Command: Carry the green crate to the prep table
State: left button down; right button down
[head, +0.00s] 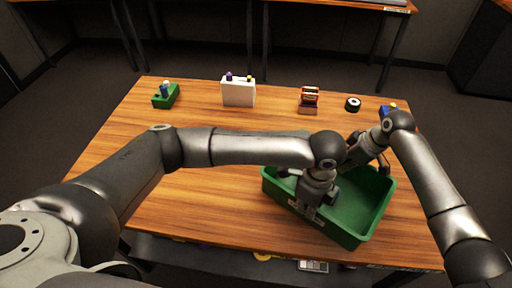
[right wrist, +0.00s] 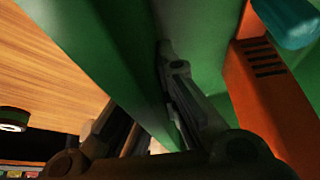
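The green crate (head: 368,222) is at the right front of the wooden table; it looks level, and I cannot tell if it touches the top. My left gripper (head: 308,208) points down at the crate's left part; its fingertips are hidden. My right gripper (head: 352,160) is at the crate's far side, partly hidden by my left arm. In the right wrist view, the fingers of my right gripper (right wrist: 160,120) stand on either side of the crate wall (right wrist: 95,60); I cannot tell if both press on it. Nothing marks which table is the prep table.
In the right wrist view, an orange thing (right wrist: 262,95) with a teal part (right wrist: 290,20) shows beyond the wall. A green block (head: 166,97), a white box (head: 238,93), a red-brown item (head: 309,98) and a black round item (head: 352,104) line the wooden table's (head: 200,215) back. More tables (head: 215,3) stand behind.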

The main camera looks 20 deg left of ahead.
pick_arm(q)
jog(key=c, duration=1.6)
grip_release()
jog(key=shift+s, duration=0.1)
jog(key=shift+c, duration=0.2)
pick_arm(e)
jog(key=c, duration=1.6)
grip_release()
jog(key=shift+c, duration=0.2)
pick_arm(q)
notch_tip(320, 180, up, 12)
jog(key=shift+f, duration=0.15)
pick_arm(e)
jog(key=v, duration=1.2)
jog(key=shift+s+d, duration=0.1)
